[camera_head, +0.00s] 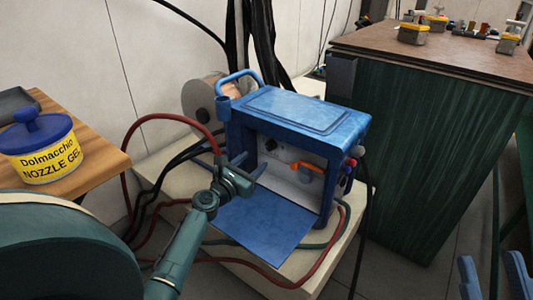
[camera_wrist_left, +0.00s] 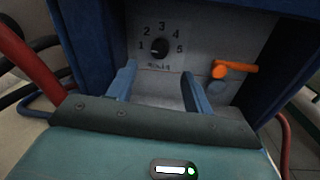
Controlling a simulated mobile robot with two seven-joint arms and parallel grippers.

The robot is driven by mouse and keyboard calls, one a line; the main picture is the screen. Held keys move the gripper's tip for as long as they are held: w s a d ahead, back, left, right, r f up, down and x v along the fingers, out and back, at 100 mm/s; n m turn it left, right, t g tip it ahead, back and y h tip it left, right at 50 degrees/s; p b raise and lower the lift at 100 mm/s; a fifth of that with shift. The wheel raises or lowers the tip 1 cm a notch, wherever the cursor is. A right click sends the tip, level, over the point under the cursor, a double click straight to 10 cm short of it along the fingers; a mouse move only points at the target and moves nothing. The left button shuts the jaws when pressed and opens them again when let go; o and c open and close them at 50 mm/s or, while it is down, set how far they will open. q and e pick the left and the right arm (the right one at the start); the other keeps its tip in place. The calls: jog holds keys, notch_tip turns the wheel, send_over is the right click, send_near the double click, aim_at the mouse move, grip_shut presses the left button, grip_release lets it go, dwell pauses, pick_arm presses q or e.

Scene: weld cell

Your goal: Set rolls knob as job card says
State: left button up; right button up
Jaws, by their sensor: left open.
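The rolls knob (camera_wrist_left: 159,48) is a small round black dial on the pale inner panel of the blue machine (camera_head: 310,118). Numbers 1 to 5 arc over it and a "ROLLS" label is below. I cannot tell which number it points at. The knob also shows small in the head view (camera_head: 271,145). My left gripper (camera_wrist_left: 159,86) is open and empty, its blue fingers apart below the knob and not touching it. In the head view it is in front of the machine's opening (camera_head: 250,165). My right gripper (camera_head: 494,276) is open at the bottom right. No job card is readable.
An orange lever (camera_wrist_left: 235,67) is right of the knob. The machine's blue door (camera_head: 262,228) lies folded down below my left gripper. A red cable (camera_head: 150,124) loops at left. A nozzle gel tub (camera_head: 40,150) sits on a wooden table. A green cabinet (camera_head: 430,150) stands right.

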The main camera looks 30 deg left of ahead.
aim_at(269, 147)
pick_arm(q)
jog(key=w+b, duration=0.2)
jog(key=w, duration=0.5)
jog(key=shift+w+f, duration=0.1)
jog(key=shift+w, duration=0.15)
jog(key=shift+w+b, duration=0.35)
jog(key=shift+w, duration=0.1)
pick_arm(e)
jog(key=r+n+y, duration=0.1)
jog(key=n+y, duration=0.1)
jog(key=r+n+y, duration=0.2)
jog(key=shift+s+d+r+n+y, duration=0.15)
jog(key=shift+s+r+n+y, duration=0.15)
jog(key=shift+s, duration=0.1)
pick_arm(q)
jog(key=c, duration=1)
jog(key=shift+o, duration=0.2)
